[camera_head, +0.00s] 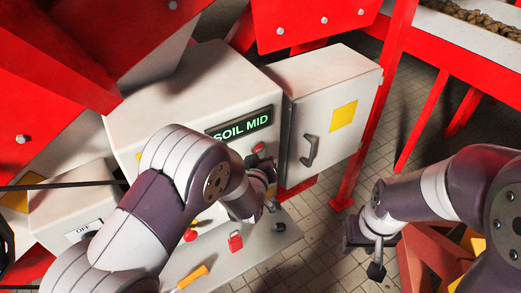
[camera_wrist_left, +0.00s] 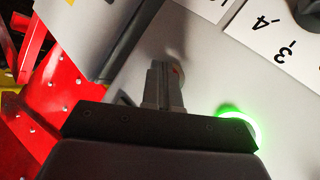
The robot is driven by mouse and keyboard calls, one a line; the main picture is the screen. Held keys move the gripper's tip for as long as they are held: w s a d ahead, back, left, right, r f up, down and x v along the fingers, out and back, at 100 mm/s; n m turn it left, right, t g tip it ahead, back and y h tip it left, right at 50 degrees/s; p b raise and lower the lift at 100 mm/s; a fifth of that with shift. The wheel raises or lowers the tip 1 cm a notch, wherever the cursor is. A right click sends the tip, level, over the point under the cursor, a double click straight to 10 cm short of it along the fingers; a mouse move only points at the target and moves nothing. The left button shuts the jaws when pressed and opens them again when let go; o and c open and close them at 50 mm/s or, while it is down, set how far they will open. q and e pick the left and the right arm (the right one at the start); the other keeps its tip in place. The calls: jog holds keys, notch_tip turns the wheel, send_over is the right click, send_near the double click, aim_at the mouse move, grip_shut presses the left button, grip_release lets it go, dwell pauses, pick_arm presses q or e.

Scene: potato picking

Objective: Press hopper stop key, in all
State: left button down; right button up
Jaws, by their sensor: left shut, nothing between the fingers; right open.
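A grey-white control cabinet (camera_head: 180,97) with a green "SOIL MID" display (camera_head: 240,124) stands in the middle of the head view. Below it is a light sloping panel (camera_head: 262,243) with red keys, one clear at its lower middle (camera_head: 236,241). I cannot read which key is the hopper stop. My right gripper (camera_head: 376,256) is open and empty.
A box with a handle and yellow label (camera_head: 344,116) stands right of the display. Red frame posts (camera_head: 375,100) rise beside it. A green-lit ring (camera_wrist_left: 245,125) and a numbered label (camera_wrist_left: 285,45) are near the left fingers. Paved floor (camera_head: 325,222) lies between the arms.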

pick_arm(q)
jog(key=shift+s+d, duration=0.45)
jog(key=shift+s, duration=0.2)
jog(key=s+d, duration=0.1)
jog(key=s, duration=0.1)
jog(key=s+d, duration=0.2)
jog(key=shift+p, duration=0.35)
dwell(0.7)
